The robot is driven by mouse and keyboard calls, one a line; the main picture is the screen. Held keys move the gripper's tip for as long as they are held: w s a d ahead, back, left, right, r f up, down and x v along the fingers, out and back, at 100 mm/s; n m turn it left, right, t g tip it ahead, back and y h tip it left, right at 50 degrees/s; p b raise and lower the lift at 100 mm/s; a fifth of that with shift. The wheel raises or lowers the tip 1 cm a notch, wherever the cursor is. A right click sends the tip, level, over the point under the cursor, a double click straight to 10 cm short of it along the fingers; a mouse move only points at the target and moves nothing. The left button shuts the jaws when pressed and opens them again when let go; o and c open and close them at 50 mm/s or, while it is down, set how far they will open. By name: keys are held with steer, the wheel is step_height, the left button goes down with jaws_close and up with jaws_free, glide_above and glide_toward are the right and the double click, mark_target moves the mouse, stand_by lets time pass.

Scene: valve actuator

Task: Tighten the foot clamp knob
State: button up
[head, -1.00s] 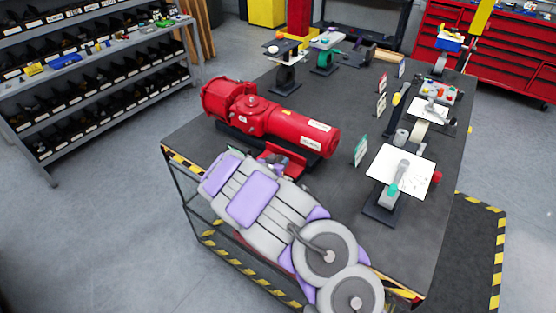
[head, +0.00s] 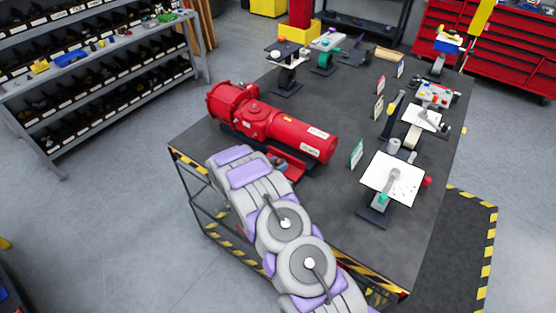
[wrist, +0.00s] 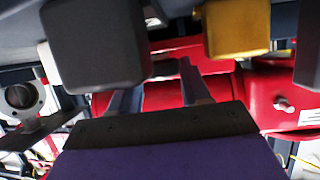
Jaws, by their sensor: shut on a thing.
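The red valve actuator (head: 270,125) lies on the dark bench, its foot on a red base (head: 285,165) at the near edge. My arm reaches over that edge and hides the clamp area in the head view. In the wrist view my gripper (wrist: 160,80) points up, its two grey fingers against the red base. A dark block (wrist: 95,45) and a brass-coloured block (wrist: 238,28) are close to the camera. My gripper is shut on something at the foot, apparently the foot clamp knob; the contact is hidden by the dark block.
A round black knob (wrist: 20,95) on a bracket is at the left in the wrist view. White plates on stands (head: 392,178) and small cards (head: 356,153) stand on the bench's right side. Shelves with bins (head: 100,90) stand at the left. The floor between is clear.

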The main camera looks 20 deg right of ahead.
steer(key=shift+w+a+m+g+h+p, duration=0.15)
steer(key=shift+m+g+p, duration=0.1)
steer(key=shift+m+g, duration=0.15)
steer(key=shift+w+m+g+h+p, duration=0.1)
steer(key=shift+m+g+h+p, duration=0.1)
steer(key=shift+m+g, duration=0.2)
steer(key=shift+m+g+b, duration=0.3)
steer(key=shift+m+g, duration=0.3)
steer(key=shift+g, duration=0.1)
steer(key=shift+w, duration=0.1)
steer(key=shift+m+g, duration=0.3)
steer(key=o, duration=1.1)
steer(key=shift+a+h, duration=0.1)
steer(key=shift+h, duration=0.15)
steer(key=shift+c, duration=0.2)
steer(key=shift+b, duration=0.3)
